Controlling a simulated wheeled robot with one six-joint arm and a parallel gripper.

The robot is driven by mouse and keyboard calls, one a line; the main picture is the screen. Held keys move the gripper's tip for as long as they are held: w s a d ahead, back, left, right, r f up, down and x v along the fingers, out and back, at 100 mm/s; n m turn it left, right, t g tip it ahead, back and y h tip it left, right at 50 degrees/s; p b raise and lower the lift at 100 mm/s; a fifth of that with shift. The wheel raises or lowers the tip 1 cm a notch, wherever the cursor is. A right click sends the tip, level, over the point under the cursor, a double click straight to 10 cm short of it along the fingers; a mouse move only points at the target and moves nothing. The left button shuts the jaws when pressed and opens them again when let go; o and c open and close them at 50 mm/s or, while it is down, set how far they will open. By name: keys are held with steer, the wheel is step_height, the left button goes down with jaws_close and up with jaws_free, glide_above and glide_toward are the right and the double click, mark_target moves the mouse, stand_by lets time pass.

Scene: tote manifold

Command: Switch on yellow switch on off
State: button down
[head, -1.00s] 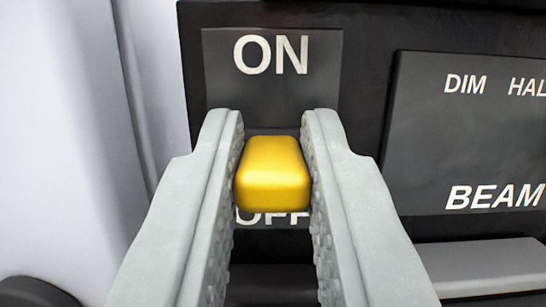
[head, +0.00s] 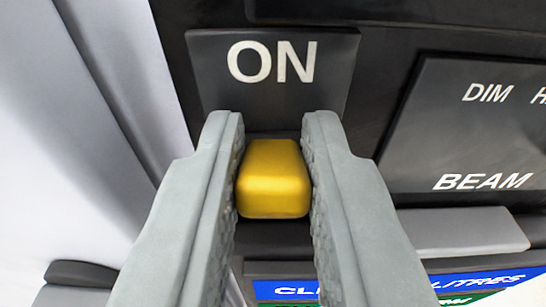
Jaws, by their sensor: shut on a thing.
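The yellow switch (head: 273,180) is a small rounded block on a dark panel, below the white "ON" label (head: 271,62). My gripper (head: 273,150) has one grey finger on each side of the switch, and it is shut on it. The "OFF" label is not visible now; the switch and fingers cover the area below.
To the right is a dark plate (head: 470,130) marked "DIM" and "BEAM". Below it is a grey bar (head: 460,231) and a blue and green label strip (head: 400,288). A pale wall (head: 70,150) stands on the left.

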stand_by(0.4)
steer(key=c, duration=1.3)
jaws_free()
steer(key=shift+s, duration=0.15)
steer(key=s, duration=0.5)
steer(key=s+r, duration=0.1)
steer(key=s, duration=0.5)
steer(key=s+r, duration=0.1)
steer(key=s, duration=0.5)
steer(key=shift+r, duration=0.15)
